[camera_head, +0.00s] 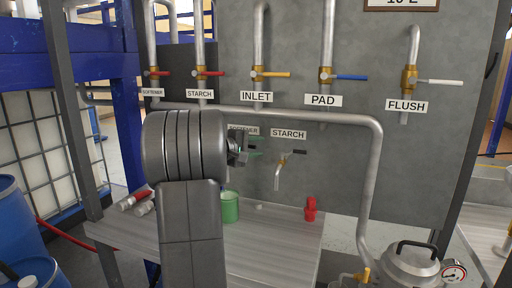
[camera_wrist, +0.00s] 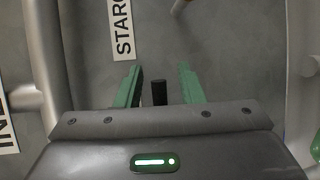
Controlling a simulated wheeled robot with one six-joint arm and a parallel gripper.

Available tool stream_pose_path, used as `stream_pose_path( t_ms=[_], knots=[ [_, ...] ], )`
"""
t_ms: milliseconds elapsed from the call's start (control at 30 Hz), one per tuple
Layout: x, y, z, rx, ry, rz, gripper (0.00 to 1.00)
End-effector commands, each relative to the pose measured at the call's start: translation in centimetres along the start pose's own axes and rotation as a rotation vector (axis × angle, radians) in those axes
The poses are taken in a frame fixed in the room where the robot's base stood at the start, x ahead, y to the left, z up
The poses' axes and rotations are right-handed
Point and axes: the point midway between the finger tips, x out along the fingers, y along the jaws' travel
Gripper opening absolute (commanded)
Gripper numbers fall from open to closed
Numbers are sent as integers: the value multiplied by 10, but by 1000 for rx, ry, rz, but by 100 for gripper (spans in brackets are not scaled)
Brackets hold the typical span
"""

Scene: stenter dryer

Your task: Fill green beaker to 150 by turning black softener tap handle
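My gripper (camera_head: 256,146) is at the lower tap row on the grey panel, in front of the softener tap, which it and my arm mostly hide. In the wrist view, its two green fingers (camera_wrist: 160,86) stand apart with a black handle (camera_wrist: 159,92) between them. Gaps show on both sides of the handle. The softener label (camera_head: 244,130) is partly covered. The green beaker (camera_head: 230,208) stands on the table below, partly behind my arm. Its level and marks cannot be read. A green edge (camera_wrist: 317,146) shows at the wrist view's right border.
The starch tap (camera_head: 280,170) with a black handle is just right of my gripper. A red object (camera_head: 310,208) stands on the table (camera_head: 275,245). A grey pipe (camera_head: 372,180) runs right of the taps. A lidded metal pot (camera_head: 408,265) is at the lower right.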

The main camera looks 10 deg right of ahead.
Motion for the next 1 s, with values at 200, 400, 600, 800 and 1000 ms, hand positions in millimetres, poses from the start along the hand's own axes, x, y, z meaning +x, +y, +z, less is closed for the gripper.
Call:
stream_pose_path(
  t_ms=[200, 400, 600, 800, 1000],
  knots=[
    [0, 0, 0, 0, 0, 0, 35],
    [0, 0, 0, 0, 0, 0, 0],
    [0, -1, 0, 0, 3, 0, 0],
    [5, -3, -2, -7, 59, 4, 0],
    [6, 0, -4, -18, 105, 7, 0]
  ],
)
